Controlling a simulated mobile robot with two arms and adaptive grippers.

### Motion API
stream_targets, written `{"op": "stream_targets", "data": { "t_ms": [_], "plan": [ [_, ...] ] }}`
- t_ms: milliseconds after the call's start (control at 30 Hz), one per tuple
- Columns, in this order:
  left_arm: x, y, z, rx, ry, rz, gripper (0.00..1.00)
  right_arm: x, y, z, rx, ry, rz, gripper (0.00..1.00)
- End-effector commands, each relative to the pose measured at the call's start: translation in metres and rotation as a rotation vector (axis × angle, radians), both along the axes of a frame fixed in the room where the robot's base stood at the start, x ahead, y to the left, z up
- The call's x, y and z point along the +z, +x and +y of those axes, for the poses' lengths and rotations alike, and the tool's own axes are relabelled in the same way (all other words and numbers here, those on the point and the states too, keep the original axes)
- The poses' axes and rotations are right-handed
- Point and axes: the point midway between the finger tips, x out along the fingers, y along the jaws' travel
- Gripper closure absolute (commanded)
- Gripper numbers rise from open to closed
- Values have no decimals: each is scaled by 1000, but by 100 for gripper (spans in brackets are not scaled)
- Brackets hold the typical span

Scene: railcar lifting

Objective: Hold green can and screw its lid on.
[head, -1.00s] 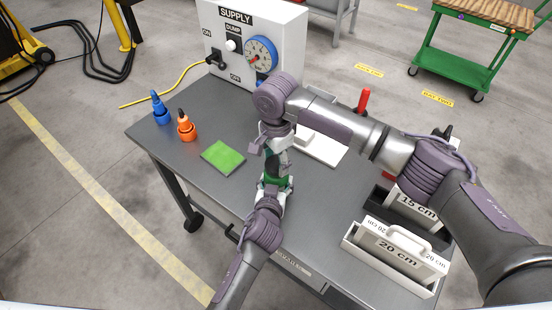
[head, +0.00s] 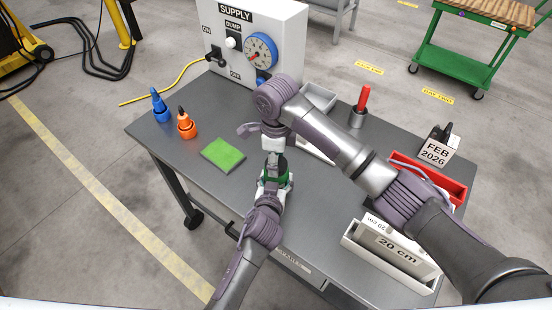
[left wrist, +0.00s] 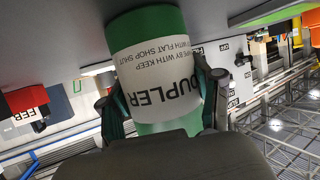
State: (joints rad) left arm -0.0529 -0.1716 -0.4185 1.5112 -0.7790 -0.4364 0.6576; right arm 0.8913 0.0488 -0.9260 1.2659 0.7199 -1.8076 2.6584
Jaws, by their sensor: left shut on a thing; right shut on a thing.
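The green can (head: 273,178) stands upright near the front middle of the grey table. My left gripper (head: 274,188) is shut around its sides. In the left wrist view the can (left wrist: 155,60) appears upside down, with a white label and green bands, between the left gripper's two fingers (left wrist: 160,100). My right gripper (head: 277,163) points down directly over the can and is shut at its top. The lid is hidden by the right gripper, so its seating on the can cannot be seen.
A green pad (head: 223,155), an orange bottle (head: 186,126) and a blue bottle (head: 160,107) are at left. The supply box (head: 275,40) stands behind. A red tray (head: 452,190), a 20 cm holder (head: 395,262) and a red-handled tool (head: 364,97) are at right.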

Motion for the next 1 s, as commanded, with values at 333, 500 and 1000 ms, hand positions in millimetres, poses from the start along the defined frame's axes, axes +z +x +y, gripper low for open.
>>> {"op": "stream_targets", "data": {
  "t_ms": [333,500,1000],
  "plan": [
    [-1,-1,-2,-3,0,2,100,4,2,7,-580,19,-8,64],
    [-1,-2,-2,-4,1,3,100,1,1,2,-641,7,-2,64],
    [-1,-1,-1,-2,0,2,100,1,1,1,-639,2,-1,19]
  ]
}}
